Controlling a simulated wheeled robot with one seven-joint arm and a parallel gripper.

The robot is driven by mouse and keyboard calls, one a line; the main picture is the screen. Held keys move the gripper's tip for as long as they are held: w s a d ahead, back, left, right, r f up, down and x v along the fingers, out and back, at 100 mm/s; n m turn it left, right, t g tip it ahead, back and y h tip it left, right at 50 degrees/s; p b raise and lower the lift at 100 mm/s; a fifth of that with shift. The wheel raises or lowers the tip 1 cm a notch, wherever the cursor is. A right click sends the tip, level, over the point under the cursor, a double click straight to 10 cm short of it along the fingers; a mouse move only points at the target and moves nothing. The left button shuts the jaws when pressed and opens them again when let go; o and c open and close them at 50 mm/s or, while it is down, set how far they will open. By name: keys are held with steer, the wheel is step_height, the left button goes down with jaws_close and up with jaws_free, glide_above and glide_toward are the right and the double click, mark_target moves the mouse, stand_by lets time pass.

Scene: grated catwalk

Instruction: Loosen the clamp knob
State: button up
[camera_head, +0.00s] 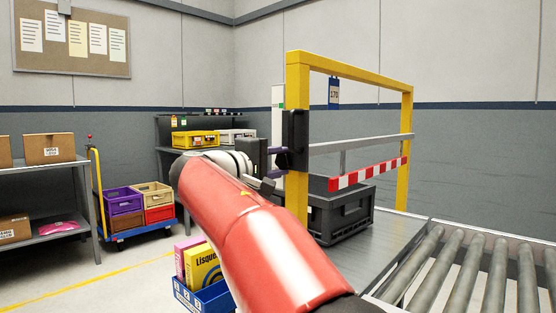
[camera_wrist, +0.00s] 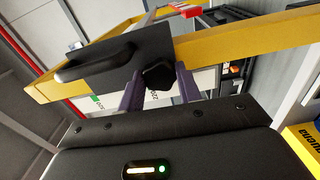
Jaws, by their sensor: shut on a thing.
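The clamp knob (camera_wrist: 158,77) is a dark lobed knob between the two purple fingers of my gripper (camera_wrist: 159,88) in the wrist view. My gripper is shut on it. The knob sits on a black clamp plate (camera_wrist: 120,52) with a bar handle, mounted at a yellow frame. In the head view the black clamp (camera_head: 295,131) is on the near yellow post (camera_head: 297,85). My gripper (camera_head: 282,162) reaches it from the left, with purple fingertips just showing. The knob itself cannot be made out there.
A red-and-white striped barrier (camera_head: 368,174) hangs inside the frame above a dark grey crate (camera_head: 341,213). A roller conveyor (camera_head: 470,270) runs at right. A blue crate with boxes (camera_head: 203,293) stands low beside my arm. Shelves and a cart (camera_head: 135,235) are at left.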

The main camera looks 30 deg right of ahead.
steer(key=shift+n, duration=0.3)
steer(key=o, duration=1)
steer(key=v, duration=0.7)
steer(key=shift+a+b, duration=0.4)
steer(key=shift+b, duration=0.05)
steer(key=shift+s, duration=0.1)
